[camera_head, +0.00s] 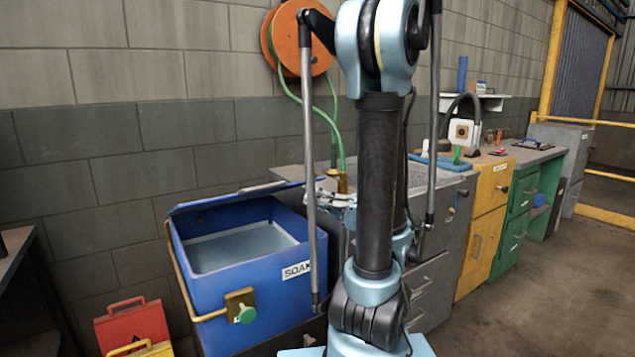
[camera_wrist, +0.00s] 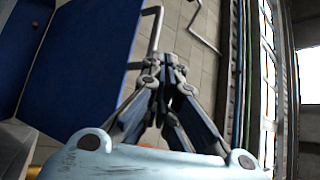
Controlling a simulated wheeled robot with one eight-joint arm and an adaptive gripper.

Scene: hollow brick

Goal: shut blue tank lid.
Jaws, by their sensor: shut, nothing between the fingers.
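The blue tank (camera_head: 245,325) stands left of my arm, with a white "SOAK" label on its front. Its top is open and a pale grey-blue surface shows inside. The blue lid (camera_head: 225,199) is raised at the back rim and shows as a thin, nearly edge-on strip. In the wrist view a large blue panel (camera_wrist: 80,65), apparently the lid, fills the left side. My gripper (camera_wrist: 168,65) is shut and empty, right of that panel with a visible gap. In the head view my gripper is partly hidden behind my arm, near the tank's right back corner.
A brass bar runs along the tank's left side to a plate with a green knob (camera_head: 246,314). An orange hose reel (camera_head: 300,42) hangs above. A sink counter and yellow drawers (camera_head: 487,230) stand right. Red and yellow boxes (camera_head: 132,326) sit lower left. Floor at right is clear.

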